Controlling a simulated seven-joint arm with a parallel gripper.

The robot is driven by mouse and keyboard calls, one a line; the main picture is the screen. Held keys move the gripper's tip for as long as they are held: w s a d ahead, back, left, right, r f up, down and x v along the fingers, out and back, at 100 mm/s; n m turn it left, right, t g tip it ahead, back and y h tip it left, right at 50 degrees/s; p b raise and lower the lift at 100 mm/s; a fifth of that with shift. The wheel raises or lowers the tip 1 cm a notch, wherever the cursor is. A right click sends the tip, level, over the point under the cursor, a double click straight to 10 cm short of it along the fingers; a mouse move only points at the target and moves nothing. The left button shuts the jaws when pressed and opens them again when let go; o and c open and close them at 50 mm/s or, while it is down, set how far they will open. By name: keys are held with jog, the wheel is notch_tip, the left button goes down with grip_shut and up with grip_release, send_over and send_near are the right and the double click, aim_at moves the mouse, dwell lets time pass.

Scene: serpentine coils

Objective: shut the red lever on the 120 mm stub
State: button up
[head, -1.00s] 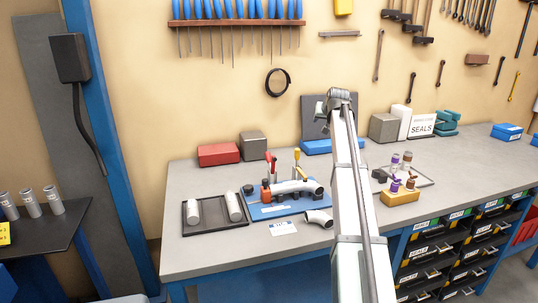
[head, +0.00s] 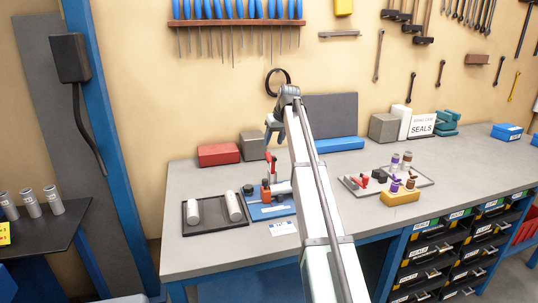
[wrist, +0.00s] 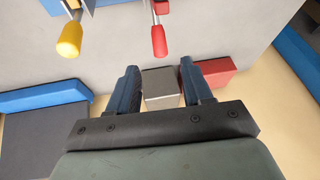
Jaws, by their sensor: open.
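A red-handled lever (head: 272,164) stands roughly upright on the blue fixture board (head: 268,211), beside an orange part (head: 265,191) and a grey pipe (head: 283,187). In the wrist view the red handle (wrist: 158,38) points toward my gripper, just beyond the fingertips and roughly centred between them. A yellow-handled lever (wrist: 70,38) hangs to its left in that view; my arm hides it in the head view. My gripper (head: 271,131) is open and empty above and behind the red lever; its two dark fingers also show in the wrist view (wrist: 158,67). I cannot tell which stub is 120 mm.
A black tray (head: 216,225) with two pale cylinders lies left of the board. A red box (head: 218,154) and a grey block (head: 253,145) stand behind. A tray (head: 350,185) with small red and dark parts and a yellow block (head: 400,198) lie to the right.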

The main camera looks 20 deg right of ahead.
aim_at(269, 154)
jog(key=x, duration=0.8)
jog(key=shift+w+f, duration=0.1)
jog(key=shift+f, duration=0.05)
jog(key=shift+c, duration=0.3)
grip_shut()
